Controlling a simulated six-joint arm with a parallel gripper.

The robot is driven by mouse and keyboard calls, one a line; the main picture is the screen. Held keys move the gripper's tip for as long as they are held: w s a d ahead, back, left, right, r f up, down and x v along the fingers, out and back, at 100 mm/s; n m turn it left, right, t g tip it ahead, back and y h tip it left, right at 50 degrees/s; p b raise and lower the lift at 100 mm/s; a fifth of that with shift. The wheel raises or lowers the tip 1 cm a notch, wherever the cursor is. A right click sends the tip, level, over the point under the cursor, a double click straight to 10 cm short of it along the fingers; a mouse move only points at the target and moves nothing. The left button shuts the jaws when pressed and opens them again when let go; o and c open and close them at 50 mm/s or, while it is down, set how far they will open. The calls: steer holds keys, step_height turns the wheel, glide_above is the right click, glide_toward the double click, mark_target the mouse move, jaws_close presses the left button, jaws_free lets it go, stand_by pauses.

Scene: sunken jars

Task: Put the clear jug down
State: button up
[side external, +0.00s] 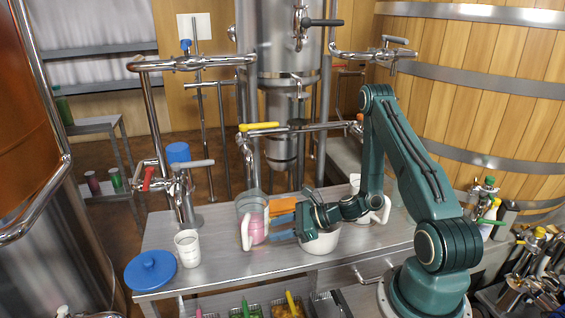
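The clear jug (251,208) is upright at the middle of the steel table, with a pink lower part or contents and a white handle facing the front. I cannot tell whether its base touches the table. My gripper (272,222) reaches in from the right at the jug's right side, with an orange part above and blue parts below near its fingertips. The fingertips lie at or against the jug's edge. The view does not show whether they are closed on it.
A white cup (188,249) and a blue lid (151,270) are at the table's left front. A white pot (322,243) sits beneath my wrist, and a white jug (381,211) stands behind my arm. Pipes with valves rise behind. Bare steel (225,268) lies in front of the jug.

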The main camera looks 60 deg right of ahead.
steer(key=s+a+r+n+g, duration=0.4)
steer(key=a+r+n+g, duration=0.45)
steer(key=r+n, duration=0.85)
steer(key=s+a+r+n+t+h, duration=0.2)
steer(key=s+r+n+h, duration=0.3)
steer(key=s+r+n, duration=0.7)
steer(key=s, duration=0.4)
steer(key=shift+s+r+h, duration=0.15)
steer(key=shift+r+h, duration=0.1)
steer(key=shift+h, duration=0.15)
steer(key=shift+o, duration=0.2)
steer(key=shift+n, duration=0.3)
